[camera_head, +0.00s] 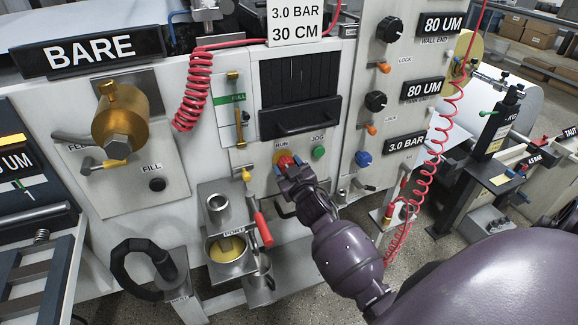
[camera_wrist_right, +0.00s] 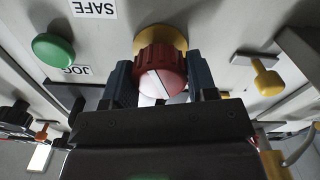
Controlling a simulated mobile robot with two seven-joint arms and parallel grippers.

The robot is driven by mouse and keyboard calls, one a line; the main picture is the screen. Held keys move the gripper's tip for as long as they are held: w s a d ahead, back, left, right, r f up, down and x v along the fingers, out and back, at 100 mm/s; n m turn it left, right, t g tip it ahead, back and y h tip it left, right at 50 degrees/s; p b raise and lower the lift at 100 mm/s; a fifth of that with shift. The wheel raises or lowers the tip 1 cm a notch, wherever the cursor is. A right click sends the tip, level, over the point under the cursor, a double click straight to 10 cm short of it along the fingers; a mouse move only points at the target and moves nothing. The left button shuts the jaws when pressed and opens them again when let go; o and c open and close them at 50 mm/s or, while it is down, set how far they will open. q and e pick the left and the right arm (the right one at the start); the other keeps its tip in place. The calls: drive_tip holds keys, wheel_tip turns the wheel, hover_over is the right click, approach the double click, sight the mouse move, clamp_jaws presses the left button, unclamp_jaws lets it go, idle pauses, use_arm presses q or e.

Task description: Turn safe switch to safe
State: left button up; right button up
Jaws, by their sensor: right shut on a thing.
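The safe switch is a red ribbed knob on a yellow base. It shows in the right wrist view (camera_wrist_right: 160,72) between the two fingers, with a white line across its face. In the head view the red knob (camera_head: 284,161) is partly hidden by my right gripper (camera_head: 290,170). My right gripper (camera_wrist_right: 160,85) is shut on the knob, one finger on each side. A SAFE label (camera_wrist_right: 95,8) shows upside down near the knob in the wrist view. My left gripper is not in view.
A green JOG button (camera_head: 319,153) is right of the knob. A small yellow lever (camera_head: 246,174) is to its left. A dark handle (camera_head: 300,118) juts out above. A metal cup (camera_head: 228,250) and red-handled valve (camera_head: 262,229) are at lower left.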

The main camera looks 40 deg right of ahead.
drive_tip(key=shift+n, duration=0.9)
drive_tip(key=n+p, duration=0.1)
drive_tip(key=n, duration=0.2)
drive_tip(key=shift+n, duration=0.4)
drive_tip(key=n, duration=0.2)
drive_tip(key=shift+n, duration=0.3)
drive_tip(key=n, duration=0.3)
drive_tip(key=shift+n, duration=0.3)
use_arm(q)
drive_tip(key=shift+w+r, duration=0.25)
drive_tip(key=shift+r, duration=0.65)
use_arm(e)
drive_tip(key=shift+n, duration=0.5)
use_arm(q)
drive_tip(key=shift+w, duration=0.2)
use_arm(e)
drive_tip(key=o, duration=0.9)
